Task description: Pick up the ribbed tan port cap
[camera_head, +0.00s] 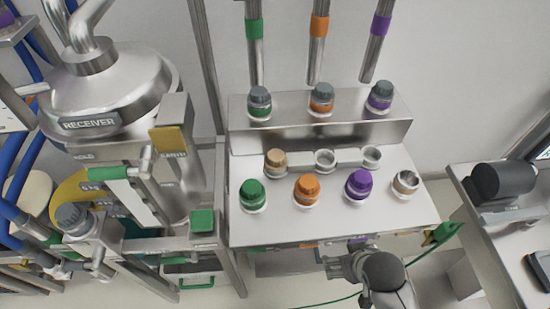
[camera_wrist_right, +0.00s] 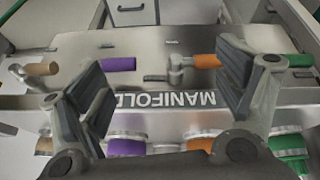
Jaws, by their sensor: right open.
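A tan cap (camera_head: 275,160) sits upright at the left end of a row of ring holders on the bench. Its ribs are too small to make out. My right gripper (camera_head: 350,262) is below the bench's front edge, well apart from the tan cap. In the right wrist view my right gripper (camera_wrist_right: 170,85) has its two fingers wide apart with nothing between them. A tan-banded port (camera_head: 405,182) stands at the right end of the front row; a tan band also shows low at the left of the wrist view (camera_wrist_right: 43,145). My left gripper is not in view.
Green (camera_head: 252,194), orange (camera_head: 307,189) and purple (camera_head: 359,185) caps stand in the front row. Two empty ring holders (camera_head: 325,158) are right of the tan cap. Grey-topped fittings (camera_head: 321,98) stand behind, under hanging pipes. The receiver vessel (camera_head: 115,90) is at left.

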